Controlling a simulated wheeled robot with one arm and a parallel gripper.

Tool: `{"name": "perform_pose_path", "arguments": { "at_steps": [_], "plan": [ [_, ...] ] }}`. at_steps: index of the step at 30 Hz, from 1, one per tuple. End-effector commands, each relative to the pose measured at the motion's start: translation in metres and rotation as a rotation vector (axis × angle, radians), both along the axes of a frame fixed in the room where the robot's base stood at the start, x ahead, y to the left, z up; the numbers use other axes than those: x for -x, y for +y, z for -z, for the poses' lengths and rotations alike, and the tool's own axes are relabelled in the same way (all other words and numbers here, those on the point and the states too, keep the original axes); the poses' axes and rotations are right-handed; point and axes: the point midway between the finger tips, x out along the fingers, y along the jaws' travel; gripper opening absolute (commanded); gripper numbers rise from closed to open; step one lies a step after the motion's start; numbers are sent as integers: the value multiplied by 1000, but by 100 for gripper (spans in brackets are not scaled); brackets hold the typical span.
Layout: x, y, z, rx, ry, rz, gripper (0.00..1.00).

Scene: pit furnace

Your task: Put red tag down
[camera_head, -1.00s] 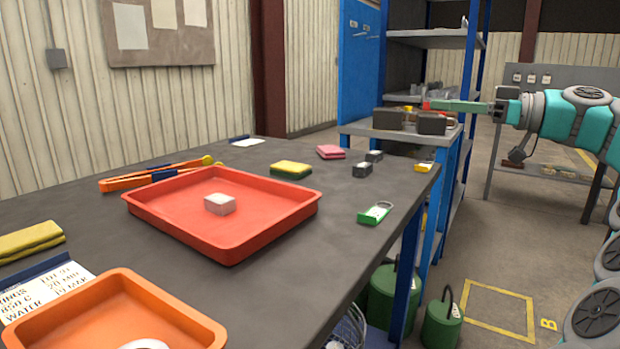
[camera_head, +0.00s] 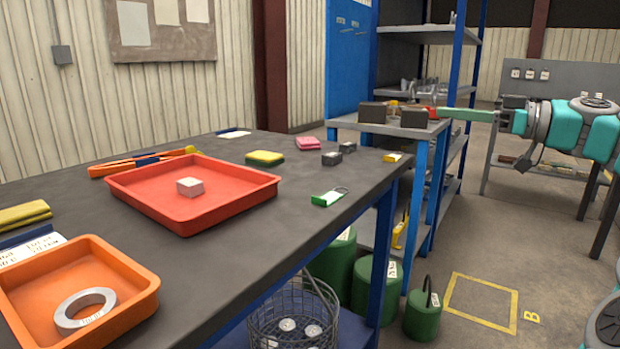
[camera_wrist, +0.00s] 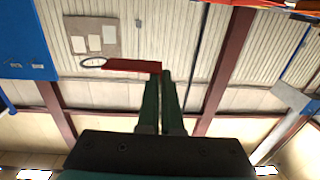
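The red tag (camera_wrist: 130,66) shows in the wrist view, a flat red strip with a ring at its left end. My gripper (camera_wrist: 163,76) has its green fingers close together on the tag's right end. In the head view my gripper (camera_head: 440,112) is at the right, stretched out level, with a bit of red at its tip.
The dark bench (camera_head: 225,255) holds a red tray (camera_head: 228,205) with a pale block, an orange tray (camera_head: 140,303) with a metal ring, tongs, sponges and small dark blocks. Dark blocks (camera_head: 373,112) stand on the side table. Green canisters (camera_head: 423,312) and a wire basket (camera_head: 290,318) stand below.

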Motion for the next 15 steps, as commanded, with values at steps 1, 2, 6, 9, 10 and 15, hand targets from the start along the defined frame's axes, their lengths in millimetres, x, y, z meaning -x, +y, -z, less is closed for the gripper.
{"name": "perform_pose_path", "arguments": {
  "at_steps": [1, 2, 6, 9, 10, 15],
  "plan": [
    [1, 2, 3, 0, 0, -2, 0],
    [1, 3, 5, 1, -2, -2, 0],
    [0, 7, 22, -3, -1, 2, 0],
    [-1, 10, 36, 0, -2, 4, 0],
    [-2, 12, 45, -3, 1, 4, 0],
    [-4, 28, 96, -4, 0, 7, 0]
  ]
}}
